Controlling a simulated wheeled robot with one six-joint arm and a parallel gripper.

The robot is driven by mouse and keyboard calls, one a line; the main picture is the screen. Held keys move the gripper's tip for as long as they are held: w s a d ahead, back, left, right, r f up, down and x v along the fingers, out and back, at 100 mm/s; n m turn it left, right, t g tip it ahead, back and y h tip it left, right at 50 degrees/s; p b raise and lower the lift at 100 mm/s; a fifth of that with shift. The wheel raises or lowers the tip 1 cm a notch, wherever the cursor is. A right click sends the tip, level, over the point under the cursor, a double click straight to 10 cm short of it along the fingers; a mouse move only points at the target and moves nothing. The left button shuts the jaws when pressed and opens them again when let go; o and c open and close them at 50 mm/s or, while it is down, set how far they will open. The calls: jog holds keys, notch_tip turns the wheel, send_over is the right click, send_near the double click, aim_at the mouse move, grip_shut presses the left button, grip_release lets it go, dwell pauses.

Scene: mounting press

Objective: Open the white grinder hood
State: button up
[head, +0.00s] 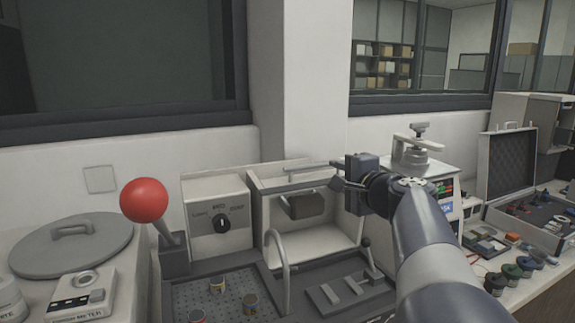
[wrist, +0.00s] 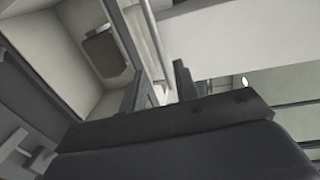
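The white grinder hood (head: 268,235) is a box-shaped housing left of centre in the head view. Its inside shows, with a dark grey block (head: 306,205) in it; the block also shows at upper left in the wrist view (wrist: 102,50). Pale bars (head: 300,187) run across the hood's upper front. My gripper (head: 338,183) is at the right end of these bars, near the hood's upper right corner. In the wrist view its two fingers (wrist: 163,88) stand apart, with a thin pale bar (wrist: 153,45) running down between them. A gap seems to remain beside the bar.
A white control box (head: 217,215) with a black knob and a red ball lever (head: 144,200) stand to the left. A curved grey tube (head: 285,265) rises in front of the hood. A silver-topped machine (head: 415,155) stands behind my arm, with an open case (head: 508,160) at right.

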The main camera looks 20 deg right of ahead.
aim_at(317, 167)
jog(key=w, duration=0.3)
jog(key=w+p, duration=0.1)
jog(key=w, duration=0.3)
jog(key=w+f+p, duration=0.1)
jog(key=w, duration=0.2)
jog(key=shift+w+a+f, duration=0.1)
jog(key=shift+w+a, duration=0.05)
jog(key=shift+a, duration=0.1)
grip_shut()
